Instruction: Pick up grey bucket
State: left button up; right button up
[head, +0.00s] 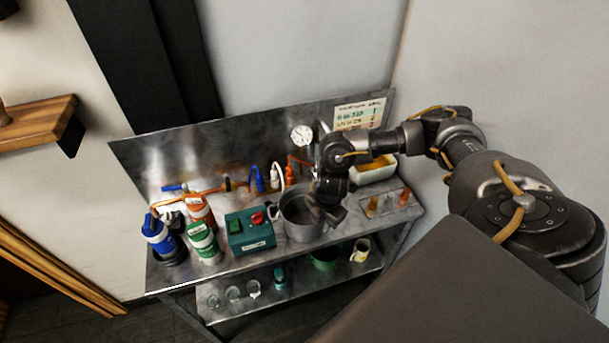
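The grey bucket (297,226) is a round metal pot standing upright on the top of the metal bench (215,277), right of a green control box. My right gripper (326,210) comes down from the right over the bucket's right side and covers part of its rim. Its fingers are dark and small here, so I cannot tell whether they are open or shut, or whether they touch the rim. My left gripper is not in view.
The green box (250,232) with a red button stands close left of the bucket. Blue, orange and green canisters (203,243) are further left. Hoses and a gauge (302,135) are behind. A pale bin (374,172) is at the back right. Cups sit on the lower shelf.

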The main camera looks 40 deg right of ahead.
grip_shut()
jog(key=shift+r, duration=0.1)
dwell(0.3)
